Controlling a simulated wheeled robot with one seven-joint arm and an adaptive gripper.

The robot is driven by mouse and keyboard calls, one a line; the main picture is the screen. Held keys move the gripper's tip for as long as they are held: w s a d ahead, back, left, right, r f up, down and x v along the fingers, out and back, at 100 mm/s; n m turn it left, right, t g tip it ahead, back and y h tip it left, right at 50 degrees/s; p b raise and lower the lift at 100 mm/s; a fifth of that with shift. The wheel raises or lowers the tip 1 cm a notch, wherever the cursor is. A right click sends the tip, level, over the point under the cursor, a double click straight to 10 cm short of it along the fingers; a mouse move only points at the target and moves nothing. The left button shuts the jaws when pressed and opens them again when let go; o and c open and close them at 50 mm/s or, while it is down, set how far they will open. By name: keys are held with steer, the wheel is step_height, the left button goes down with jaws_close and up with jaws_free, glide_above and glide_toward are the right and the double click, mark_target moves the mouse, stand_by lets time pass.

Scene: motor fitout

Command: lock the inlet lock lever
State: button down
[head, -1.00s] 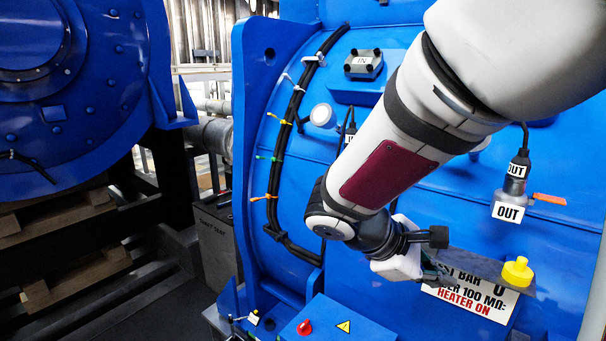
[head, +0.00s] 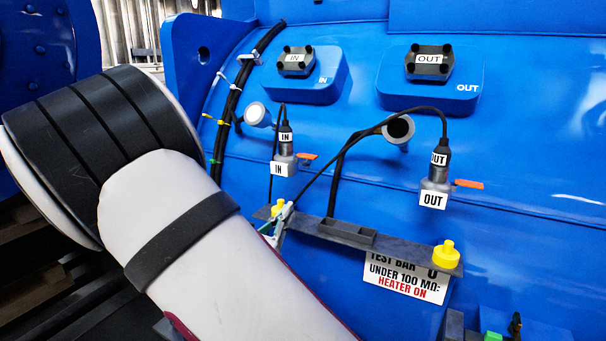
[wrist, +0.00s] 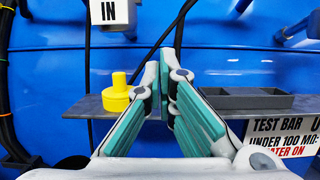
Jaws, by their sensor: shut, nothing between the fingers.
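The inlet connector (head: 285,158), a grey metal body with IN labels and a black cable, is fixed to the blue motor wall in the head view. A small orange lever (head: 306,157) sticks out to its right, roughly level. My gripper (head: 289,206) is below the connector, in front of the test bar, largely hidden by my arm. In the wrist view its green-padded fingers (wrist: 161,62) are together with nothing between them. The IN label (wrist: 109,12) is at the top left there, above and left of the fingertips. The orange lever is not seen in that view.
A grey test bar (head: 395,254) runs below the connectors, with a yellow knob (head: 446,255) on its right end and another yellow knob (wrist: 118,95) left of my fingers. The OUT connector (head: 435,190) has its own orange lever (head: 468,184). Black cables (head: 340,160) hang between the connectors.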

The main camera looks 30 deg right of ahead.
mark_target(307, 156)
stand_by(0.3)
steer(key=p+x, duration=0.1)
steer(key=x, duration=0.9)
steer(key=shift+d+r, duration=0.1)
steer(key=shift+r, duration=0.15)
steer(key=shift+r+p, duration=0.7)
steer(key=shift+r, duration=1.05)
